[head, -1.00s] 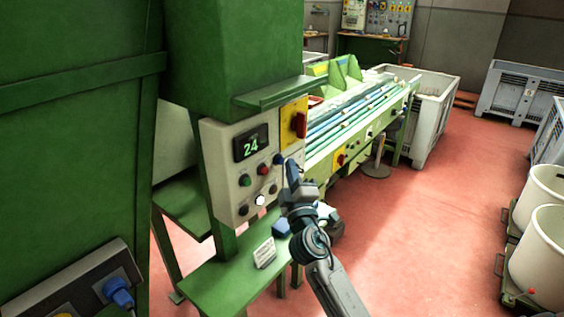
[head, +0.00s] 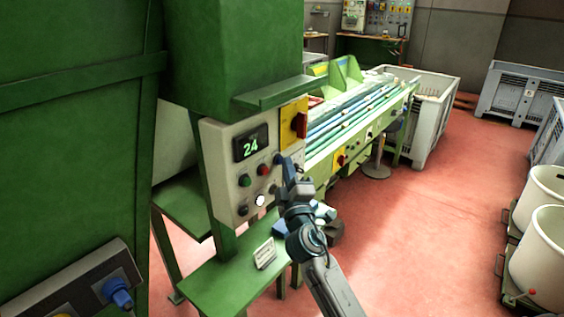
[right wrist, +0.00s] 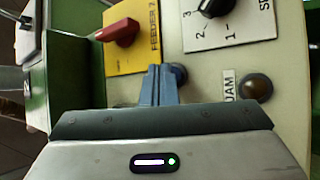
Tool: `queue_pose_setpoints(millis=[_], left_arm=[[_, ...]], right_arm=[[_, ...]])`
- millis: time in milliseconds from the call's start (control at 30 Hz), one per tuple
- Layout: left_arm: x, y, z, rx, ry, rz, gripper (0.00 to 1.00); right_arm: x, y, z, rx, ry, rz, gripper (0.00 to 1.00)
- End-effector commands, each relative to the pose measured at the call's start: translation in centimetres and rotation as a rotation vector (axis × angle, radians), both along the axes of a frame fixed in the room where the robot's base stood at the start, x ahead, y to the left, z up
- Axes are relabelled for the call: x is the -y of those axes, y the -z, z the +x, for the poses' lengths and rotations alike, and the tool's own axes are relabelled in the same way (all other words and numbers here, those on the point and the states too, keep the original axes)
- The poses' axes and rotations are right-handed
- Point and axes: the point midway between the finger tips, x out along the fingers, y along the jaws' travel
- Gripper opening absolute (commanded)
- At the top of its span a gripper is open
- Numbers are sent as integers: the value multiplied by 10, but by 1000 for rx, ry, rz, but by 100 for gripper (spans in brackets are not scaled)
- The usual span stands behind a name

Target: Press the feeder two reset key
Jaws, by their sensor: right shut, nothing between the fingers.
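The pale control panel (head: 225,150) stands on a green frame, with a lit display (head: 251,144) reading 24. A blue round key (head: 278,159) sits at its right side, below a yellow plate (head: 289,114) with a red switch. My right gripper (head: 286,164) is shut and empty, its fingertips close to the blue key. In the right wrist view the gripper (right wrist: 160,72) overlaps part of a dark blue key (right wrist: 179,72), beside the yellow plate (right wrist: 142,55) marked FEEDER 2. I cannot tell whether they touch. No reset label is readable. My left gripper is not in view.
Green (head: 245,181), red (head: 263,169) and glowing white (head: 260,200) buttons lie near on the panel. In the right wrist view are a JAM lamp (right wrist: 256,88) and a black selector (right wrist: 213,6).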

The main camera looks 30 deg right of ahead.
Motion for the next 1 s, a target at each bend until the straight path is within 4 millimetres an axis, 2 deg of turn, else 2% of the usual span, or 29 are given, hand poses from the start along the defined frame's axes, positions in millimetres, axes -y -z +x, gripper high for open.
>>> queue_pose_setpoints(millis=[533, 1000], left_arm=[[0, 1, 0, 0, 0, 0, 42], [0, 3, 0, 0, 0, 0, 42]], right_arm=[[-1, 0, 2, 1, 0, 0, 0], [5, 0, -13, 0, 0, 0, 0]])
